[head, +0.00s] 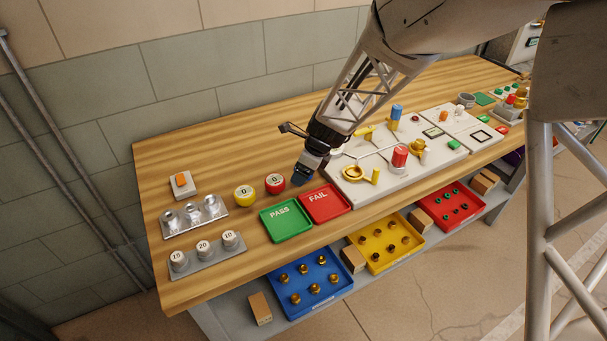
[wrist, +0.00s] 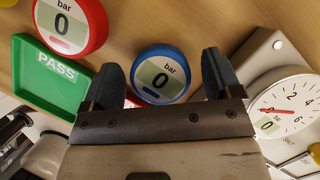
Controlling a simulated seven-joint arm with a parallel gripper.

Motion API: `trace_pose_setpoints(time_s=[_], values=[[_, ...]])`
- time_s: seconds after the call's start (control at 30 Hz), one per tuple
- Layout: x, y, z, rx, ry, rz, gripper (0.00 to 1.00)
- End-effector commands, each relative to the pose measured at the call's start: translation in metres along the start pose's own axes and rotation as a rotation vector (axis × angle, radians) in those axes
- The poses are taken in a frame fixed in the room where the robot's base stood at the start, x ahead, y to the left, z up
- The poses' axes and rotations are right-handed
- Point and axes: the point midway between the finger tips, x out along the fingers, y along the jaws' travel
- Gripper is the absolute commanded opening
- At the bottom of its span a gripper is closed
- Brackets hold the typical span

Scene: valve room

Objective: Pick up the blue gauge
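The blue gauge (wrist: 160,75) is a round dial with a blue rim, a white face reading "bar" and 0. It lies face up on the wooden bench in the wrist view. My gripper (wrist: 162,62) is open, with one dark finger on each side of the gauge in that view. The gauge looks to be between or just below the fingertips; I cannot tell whether they touch it. In the head view my gripper (head: 303,173) is low over the bench, right of the red gauge, and mostly hides the blue gauge.
The red gauge (head: 275,183) and yellow gauge (head: 245,195) stand to the left. The green PASS tray (head: 287,224) and red FAIL tray (head: 325,205) lie in front. A pale valve panel (head: 400,185) is close on the right, with a needle dial (wrist: 287,108). The bench behind is clear.

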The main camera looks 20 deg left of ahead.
Motion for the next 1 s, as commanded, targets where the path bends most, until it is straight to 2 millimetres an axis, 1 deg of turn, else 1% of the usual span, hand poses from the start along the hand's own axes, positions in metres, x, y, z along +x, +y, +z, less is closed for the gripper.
trace_pose_setpoints(time_s=[0.03,0.33,0.37,0.6,0.77,0.87,1.0], values=[[0.0,0.0,0.0,0.0,0.0,0.0,0.76],[0.0,0.0,0.0,0.0,0.0,0.0,0.3],[0.0,0.0,0.0,0.0,0.0,0.0,0.29],[-0.001,0.0,0.0,0.0,0.0,0.0,0.28],[-0.005,0.0,0.002,-0.001,-0.001,-0.001,0.28],[-0.011,0.0,0.005,-0.001,-0.001,-0.002,0.28],[-0.024,0.0,0.01,-0.001,-0.001,-0.002,0.28]])
